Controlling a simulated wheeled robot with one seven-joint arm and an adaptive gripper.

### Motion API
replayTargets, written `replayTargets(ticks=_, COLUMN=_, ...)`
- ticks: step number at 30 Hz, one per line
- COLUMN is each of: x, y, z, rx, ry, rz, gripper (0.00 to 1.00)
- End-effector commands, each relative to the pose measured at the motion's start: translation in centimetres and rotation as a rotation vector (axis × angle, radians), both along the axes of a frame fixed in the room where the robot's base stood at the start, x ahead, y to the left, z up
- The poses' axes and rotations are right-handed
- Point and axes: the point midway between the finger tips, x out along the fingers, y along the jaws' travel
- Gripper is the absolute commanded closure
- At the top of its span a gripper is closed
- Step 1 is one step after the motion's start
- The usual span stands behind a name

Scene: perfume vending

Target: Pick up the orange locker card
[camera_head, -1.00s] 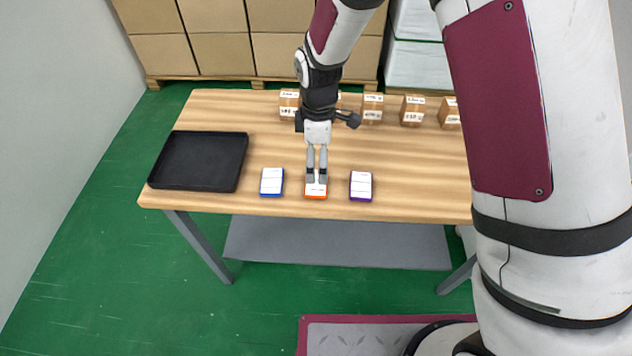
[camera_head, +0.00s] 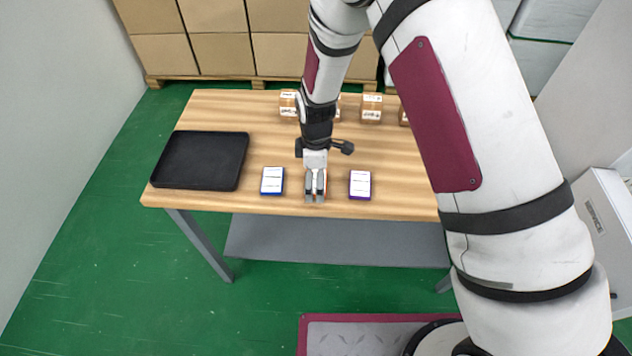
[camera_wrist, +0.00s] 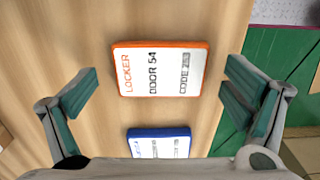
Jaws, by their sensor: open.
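The orange locker card (camera_wrist: 160,70) lies flat on the table, white with an orange edge and printed "LOCKER DOOR 54"; part of its code is blurred. In the head view my gripper (camera_head: 316,198) is over this card and hides most of it. In the wrist view my gripper (camera_wrist: 160,98) is open and empty, with one finger on each side of the card and clear gaps to it. How high the fingertips are above the table I cannot tell.
A blue-edged card (camera_head: 272,181) lies left of the orange one, a purple-edged card (camera_head: 360,185) right of it. A black tray (camera_head: 243,165) sits at the left of the wooden table (camera_head: 270,120). Small boxes (camera_head: 371,108) stand along the back.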

Motion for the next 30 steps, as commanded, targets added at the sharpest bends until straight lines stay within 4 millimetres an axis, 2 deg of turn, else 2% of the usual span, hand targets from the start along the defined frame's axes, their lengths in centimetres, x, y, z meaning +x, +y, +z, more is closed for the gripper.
replayTargets(ticks=1, x=0.0, y=0.0, z=0.0, rx=0.000, ry=0.000, rz=0.000, gripper=0.10)
replayTargets(ticks=7, x=0.0, y=0.0, z=0.0, rx=0.000, ry=0.001, rz=0.000, gripper=0.55)
replayTargets(ticks=20, x=0.0, y=0.0, z=0.3, rx=0.000, ry=0.000, rz=0.000, gripper=0.56)
replayTargets(ticks=26, x=0.0, y=0.0, z=1.8, rx=0.001, ry=-0.001, rz=0.001, gripper=0.56)
replayTargets(ticks=30, x=0.2, y=0.0, z=3.8, rx=0.002, ry=-0.003, rz=0.001, gripper=0.56)
